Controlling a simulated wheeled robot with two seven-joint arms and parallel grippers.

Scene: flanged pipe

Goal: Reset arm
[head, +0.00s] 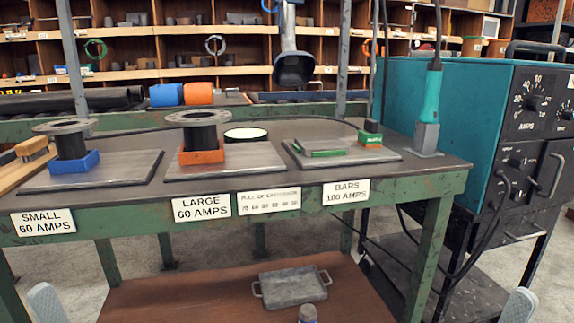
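A small flanged pipe (70,141) stands upright in a blue holder (75,163) on a dark plate at the left of the green bench. A large flanged pipe (200,135) stands upright in an orange holder (201,155) on the middle plate. Green bars (320,152) lie on the right plate. A grey part of my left gripper (45,302) shows at the bottom left edge, and a similar part of my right gripper (518,305) at the bottom right. Both are low in front of the bench, apart from everything on it. Their fingertips are mostly cut off, so their opening is hidden.
A teal welding machine (450,110) stands at the right, with a teal grinder-like tool (429,115) upright beside it on the bench corner. A brush (32,147) lies far left. A metal tray (292,287) sits on the lower shelf. Shelving fills the back.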

